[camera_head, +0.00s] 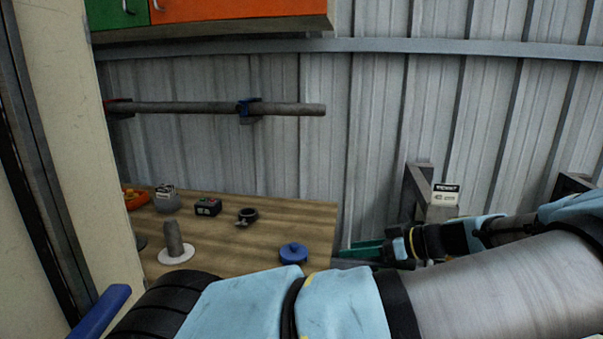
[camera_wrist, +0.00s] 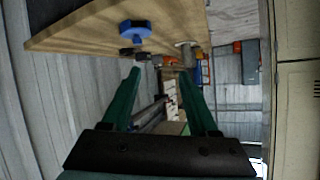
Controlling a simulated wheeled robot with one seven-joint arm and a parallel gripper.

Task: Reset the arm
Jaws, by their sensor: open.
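My gripper (camera_wrist: 159,72) is open in the wrist view. Its two green fingers stand apart with nothing held between them. In the head view my arm reaches across the lower right, and green finger parts show beside the right edge of the wooden table (camera_head: 225,250). The gripper is apart from the objects on the table. The table also shows tilted at the top of the wrist view (camera_wrist: 85,32).
On the table are a blue knobbed part (camera_head: 293,253), a grey cylinder on a white disc (camera_head: 174,240), a black ring (camera_head: 247,215) and a small dark box (camera_head: 208,206). A rail (camera_head: 290,109) and cabinet (camera_head: 230,10) hang above. A corrugated wall (camera_head: 380,110) stands behind.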

